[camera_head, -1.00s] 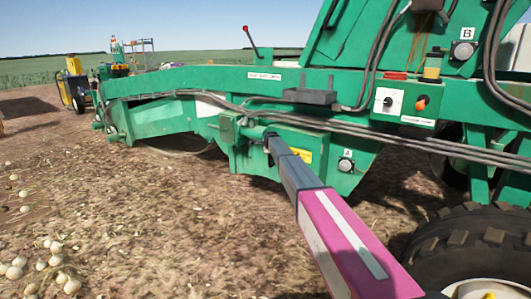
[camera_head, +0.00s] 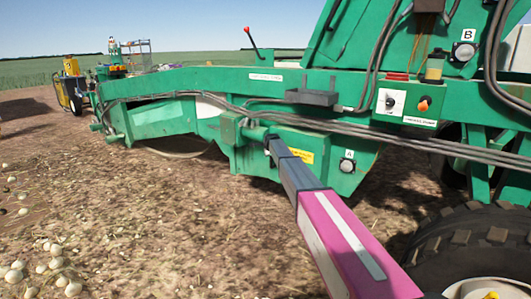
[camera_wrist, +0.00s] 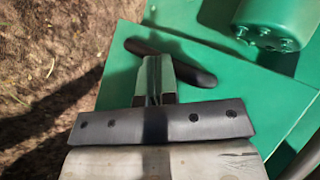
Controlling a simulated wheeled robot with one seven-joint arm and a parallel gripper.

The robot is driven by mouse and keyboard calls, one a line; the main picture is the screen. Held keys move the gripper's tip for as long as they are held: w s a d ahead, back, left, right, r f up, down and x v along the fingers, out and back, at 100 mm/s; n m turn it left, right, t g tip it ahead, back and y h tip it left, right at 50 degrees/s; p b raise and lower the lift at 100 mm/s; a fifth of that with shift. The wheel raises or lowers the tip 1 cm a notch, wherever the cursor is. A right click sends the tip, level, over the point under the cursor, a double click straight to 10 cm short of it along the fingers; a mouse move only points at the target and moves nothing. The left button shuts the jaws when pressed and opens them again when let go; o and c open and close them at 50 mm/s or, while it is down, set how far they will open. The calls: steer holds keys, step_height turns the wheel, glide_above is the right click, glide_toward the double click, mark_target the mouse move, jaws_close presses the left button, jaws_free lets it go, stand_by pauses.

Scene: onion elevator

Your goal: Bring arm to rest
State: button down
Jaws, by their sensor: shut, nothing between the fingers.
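My arm, pink with grey links, reaches in the head view from the bottom edge up to the side of the green onion elevator (camera_head: 180,80). My gripper (camera_head: 268,138) is small there, and the frame of the machine is right behind it. In the wrist view my gripper (camera_wrist: 154,62) is shut and empty, its two metal fingers together. A dark rounded handle (camera_wrist: 200,73) lies across just beyond the fingertips, over a green panel. I cannot tell whether the fingers touch it.
A control box with a dial and an orange knob (camera_head: 424,104) is on the machine at right. A large tyre (camera_head: 470,240) stands at lower right. Hoses run along the frame. Pale onions (camera_head: 15,275) lie at lower left. Open soil is at left.

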steer(key=s+a+r, duration=0.4)
steer(key=s+r, duration=0.2)
steer(key=s, duration=0.3)
steer(key=s+d+f+n+g, duration=0.1)
steer(key=s+d+f+n, duration=0.1)
steer(key=s+d+f, duration=0.5)
steer(key=s+d+f+n+g+h, duration=0.1)
steer(key=s+d+f+n+g, duration=0.15)
steer(key=s, duration=0.85)
steer(key=s+d+f+n+g, duration=0.1)
steer(key=s+d+f+n, duration=0.3)
steer(key=s, duration=0.5)
steer(key=s+d+f+n+g, duration=0.1)
steer(key=s+d+f+n, duration=0.1)
steer(key=s, duration=0.7)
steer(key=s+d+f+n+g, duration=0.2)
steer(key=s+d, duration=0.2)
steer(key=s, duration=0.6)
steer(key=s+d+f+n+g+h, duration=0.1)
steer(key=s+d+f+n, duration=0.1)
steer(key=s, duration=0.8)
steer(key=shift+s+d+f+n+g, duration=0.15)
steer(key=shift+d+f+n+g, duration=0.25)
steer(key=shift+d+n, duration=0.2)
